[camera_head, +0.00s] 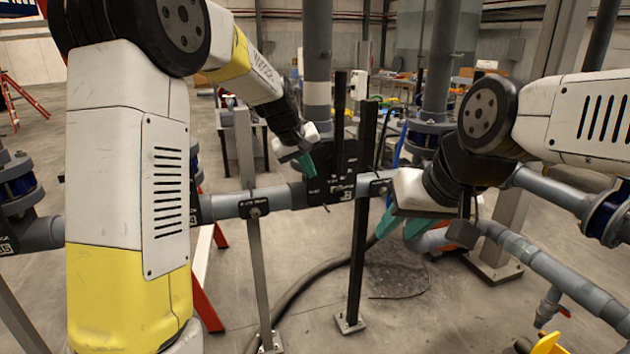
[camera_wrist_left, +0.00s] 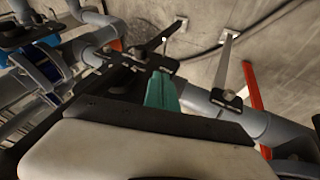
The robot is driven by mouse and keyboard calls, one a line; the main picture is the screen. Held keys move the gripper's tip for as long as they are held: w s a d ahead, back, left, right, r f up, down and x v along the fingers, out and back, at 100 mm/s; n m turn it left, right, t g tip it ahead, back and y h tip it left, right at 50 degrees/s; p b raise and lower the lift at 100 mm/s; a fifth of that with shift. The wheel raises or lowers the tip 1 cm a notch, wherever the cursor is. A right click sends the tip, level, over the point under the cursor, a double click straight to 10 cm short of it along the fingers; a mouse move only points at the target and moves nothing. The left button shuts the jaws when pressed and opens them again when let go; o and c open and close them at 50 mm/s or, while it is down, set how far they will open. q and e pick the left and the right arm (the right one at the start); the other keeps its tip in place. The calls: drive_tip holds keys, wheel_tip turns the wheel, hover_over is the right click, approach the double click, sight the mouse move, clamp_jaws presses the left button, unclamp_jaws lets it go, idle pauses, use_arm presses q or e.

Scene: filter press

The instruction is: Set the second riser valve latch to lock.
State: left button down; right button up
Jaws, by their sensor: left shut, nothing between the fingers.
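A black valve body (camera_head: 338,170) with white markings sits on the grey horizontal pipe (camera_head: 280,197), in the middle of the head view. A dark upright bar rises from it. My left gripper (camera_head: 307,165) is shut and empty, its teal fingertips close to the left side of this black body. Whether they touch it I cannot tell. In the left wrist view the teal fingers (camera_wrist_left: 162,92) lie beside black latch parts (camera_wrist_left: 125,75). The latch's setting cannot be read. My right gripper (camera_head: 402,226) has its teal fingers apart, empty, below and right of the valve body.
Upright grey riser pipes (camera_head: 317,60) and slim support posts (camera_head: 260,275) stand around the pipe. Another grey pipe (camera_head: 560,270) with a small yellow-handled valve runs at the right. A dark hose (camera_head: 300,285) lies on the concrete floor. A cluttered table stands behind.

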use_arm(q)
drive_tip(key=shift+v, duration=1.1)
drive_tip(key=s+a+r+m, duration=0.1)
drive_tip(key=s+a+r, duration=0.25)
drive_tip(key=s, duration=0.35)
drive_tip(key=s+a+r, duration=0.2)
drive_tip(key=s+a, duration=0.2)
drive_tip(key=s, duration=0.3)
drive_tip(key=s+a+f+m, duration=0.1)
drive_tip(key=s+a, duration=0.1)
drive_tip(key=s, duration=0.7)
drive_tip(key=s+a+f+m+y, duration=0.1)
drive_tip(key=s+a+f, duration=0.1)
drive_tip(key=s, duration=0.7)
drive_tip(key=shift+a+f+t, duration=0.25)
drive_tip(key=shift+a+t, duration=0.05)
drive_tip(key=shift+a, duration=0.45)
